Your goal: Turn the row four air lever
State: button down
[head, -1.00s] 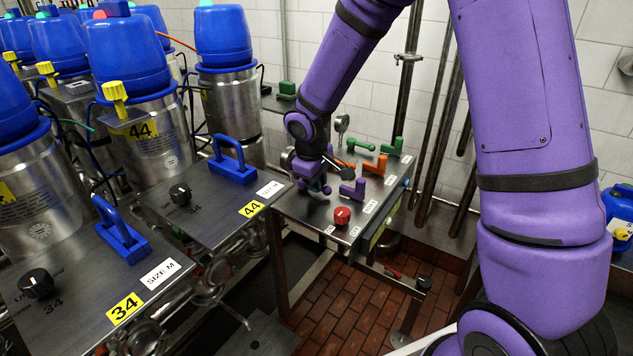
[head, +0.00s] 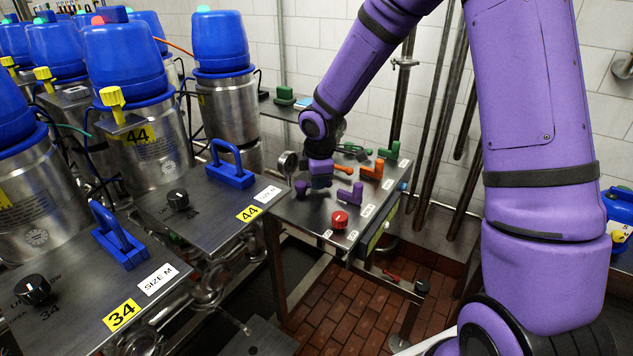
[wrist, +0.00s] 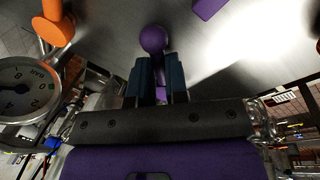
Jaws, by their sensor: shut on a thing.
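A steel panel (head: 292,212) stands in the middle of the head view and carries coloured levers. My gripper (head: 314,184) is over its near left part, by a purple ball-ended lever (head: 301,187). In the wrist view my two dark blue fingers (wrist: 158,78) are shut on this purple lever (wrist: 153,40), whose round end sticks out past the tips. A second purple lever (head: 350,193) stands to the right, apart from my gripper. The purple lever's base is largely hidden by my gripper and arm.
A red knob (head: 340,219) is at the panel's near edge. Orange (head: 373,169) and green (head: 390,153) levers stand behind. A pressure gauge (wrist: 27,90) is close at the left of the wrist view. Plates with blue handles (head: 231,165) lie left of the panel.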

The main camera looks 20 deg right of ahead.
jog(key=shift+w+d+f+n, duration=0.1)
jog(key=shift+w+d+n, duration=0.15)
jog(key=shift+n, duration=0.5)
jog(key=shift+w+d+f+n, duration=0.15)
jog(key=shift+d+n, duration=0.1)
jog(key=shift+n, duration=0.5)
jog(key=shift+w+y, duration=0.1)
jog(key=shift+y, duration=0.2)
jog(key=c, duration=1.1)
grip_release()
jog(key=shift+w+r, duration=0.1)
jog(key=shift+a, duration=0.1)
jog(key=shift+r, duration=0.4)
jog(key=r, duration=0.3)
jog(key=s+r, duration=0.1)
jog(key=r, duration=0.2)
jog(key=s+r, duration=0.1)
jog(key=r, duration=0.3)
